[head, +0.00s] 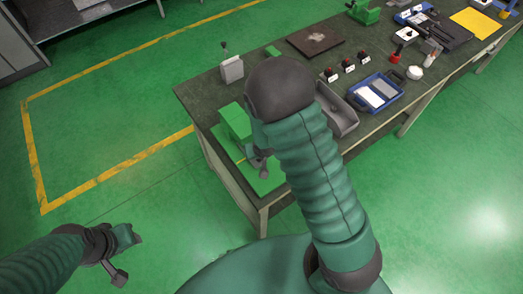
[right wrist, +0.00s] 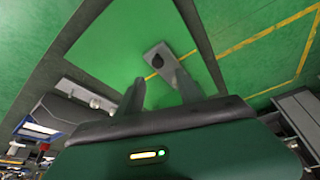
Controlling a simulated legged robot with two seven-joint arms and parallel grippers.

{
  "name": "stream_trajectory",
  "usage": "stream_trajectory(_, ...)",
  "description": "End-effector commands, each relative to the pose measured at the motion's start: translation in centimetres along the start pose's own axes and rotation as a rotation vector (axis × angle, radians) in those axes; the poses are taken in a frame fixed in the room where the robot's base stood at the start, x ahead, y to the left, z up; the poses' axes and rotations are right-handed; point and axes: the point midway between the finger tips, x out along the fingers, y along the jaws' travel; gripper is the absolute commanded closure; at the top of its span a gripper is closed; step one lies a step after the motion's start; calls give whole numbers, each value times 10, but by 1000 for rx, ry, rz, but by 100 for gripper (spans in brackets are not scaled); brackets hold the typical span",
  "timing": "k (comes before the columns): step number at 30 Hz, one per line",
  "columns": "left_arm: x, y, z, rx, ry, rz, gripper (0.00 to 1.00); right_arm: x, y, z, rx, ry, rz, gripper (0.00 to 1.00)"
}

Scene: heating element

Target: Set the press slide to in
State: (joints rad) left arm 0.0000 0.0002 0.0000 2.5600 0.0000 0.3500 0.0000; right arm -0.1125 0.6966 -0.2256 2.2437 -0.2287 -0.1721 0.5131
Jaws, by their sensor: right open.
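The green press (head: 235,122) stands on a green base plate (head: 268,182) at the near left corner of the workbench. In the right wrist view a grey bar with a dark round spot (right wrist: 160,57), apparently the press slide, lies over the green plate (right wrist: 115,40). My right gripper (right wrist: 158,80) is open, its two fingers pointing towards the bar; I cannot tell whether they touch it. In the head view my right arm covers part of the press, and small grey parts beside it are hard to tell apart. My left gripper (head: 118,255) hangs over the floor, away from the bench.
The dark workbench (head: 200,92) runs to the upper right. On it are a grey box (head: 231,69), a brown board (head: 315,40), a grey tray (head: 340,115), a blue bin (head: 376,93) and several small red-and-black items. The floor left of the bench is clear.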

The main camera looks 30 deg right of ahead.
Motion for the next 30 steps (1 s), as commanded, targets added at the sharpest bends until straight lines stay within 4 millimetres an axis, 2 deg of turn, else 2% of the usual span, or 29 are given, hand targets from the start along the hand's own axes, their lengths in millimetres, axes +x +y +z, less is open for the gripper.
stream_trajectory(3,5,0,1,0,0,0,64,-33,-1,-1,0,5,-3,57)
stream_trajectory(6,6,0,1,0,0,0,64,-57,-1,-2,1,4,-2,57)
stream_trajectory(11,6,0,1,0,0,0,64,-80,-1,-1,-1,-1,-1,57)
stream_trajectory(26,6,0,1,0,0,0,64,-85,0,-1,-1,-2,0,57)
stream_trajectory(28,15,0,3,0,1,0,64,-82,-2,6,-13,-12,-5,57)
stream_trajectory(30,37,0,9,0,1,0,64,-79,-6,28,-58,-42,-24,57)
